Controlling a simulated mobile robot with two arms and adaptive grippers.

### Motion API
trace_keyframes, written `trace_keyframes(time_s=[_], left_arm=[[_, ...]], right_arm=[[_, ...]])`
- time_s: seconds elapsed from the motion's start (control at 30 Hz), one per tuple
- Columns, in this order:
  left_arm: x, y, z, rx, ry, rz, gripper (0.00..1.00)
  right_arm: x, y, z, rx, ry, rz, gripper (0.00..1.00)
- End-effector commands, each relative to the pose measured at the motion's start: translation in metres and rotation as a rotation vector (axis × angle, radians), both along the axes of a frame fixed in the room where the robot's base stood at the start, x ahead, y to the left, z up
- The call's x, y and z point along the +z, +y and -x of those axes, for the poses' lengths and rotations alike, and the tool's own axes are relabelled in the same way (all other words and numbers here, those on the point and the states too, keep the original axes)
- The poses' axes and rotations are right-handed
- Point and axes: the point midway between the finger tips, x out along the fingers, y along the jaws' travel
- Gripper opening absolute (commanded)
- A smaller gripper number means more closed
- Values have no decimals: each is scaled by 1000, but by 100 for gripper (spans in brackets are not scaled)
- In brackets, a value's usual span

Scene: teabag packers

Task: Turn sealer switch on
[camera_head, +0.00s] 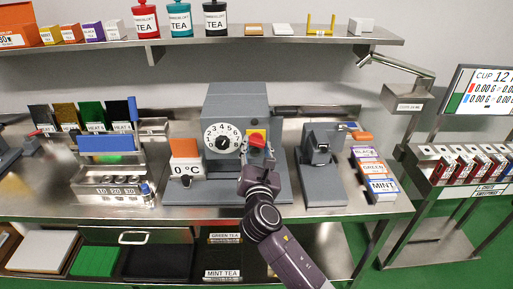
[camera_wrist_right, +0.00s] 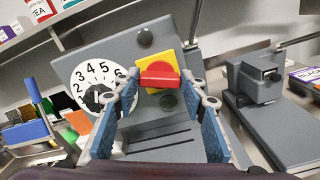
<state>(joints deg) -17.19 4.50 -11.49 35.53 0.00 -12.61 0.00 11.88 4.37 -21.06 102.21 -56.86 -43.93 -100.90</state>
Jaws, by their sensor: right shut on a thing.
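The grey sealer (camera_head: 236,103) stands mid-table against the back, with a white numbered dial (camera_head: 222,138) on its front. Its red switch (camera_head: 257,141) sits on a yellow plate (camera_head: 258,133) right of the dial. The red switch (camera_wrist_right: 160,77) lies across its plate in the right wrist view, roughly level in that picture. My right gripper (camera_head: 258,158) reaches up to it from below. In the wrist view, my right gripper's blue-padded fingers (camera_wrist_right: 162,90) are at the switch's two sides, shut on it. My left gripper is not in view.
A grey device (camera_head: 322,150) and labelled boxes (camera_head: 372,168) stand to the right. A metal rack (camera_head: 112,185) is at the left. A shelf (camera_head: 180,44) with tins runs above.

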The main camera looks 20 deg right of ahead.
Motion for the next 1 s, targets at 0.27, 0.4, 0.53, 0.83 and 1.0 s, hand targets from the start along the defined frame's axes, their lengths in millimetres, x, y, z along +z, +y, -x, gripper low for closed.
trace_keyframes(time_s=[0.27,0.4,0.53,0.83,1.0], left_arm=[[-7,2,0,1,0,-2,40],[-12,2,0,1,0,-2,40],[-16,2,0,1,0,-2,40],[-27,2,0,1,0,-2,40],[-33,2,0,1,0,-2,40]], right_arm=[[-2,-1,0,0,-73,-256,15],[-2,-2,0,-1,-110,-382,15],[-3,-2,1,-1,-144,-504,15],[-4,-3,1,-1,-223,-774,15],[-4,-3,1,-1,-263,-912,15]])
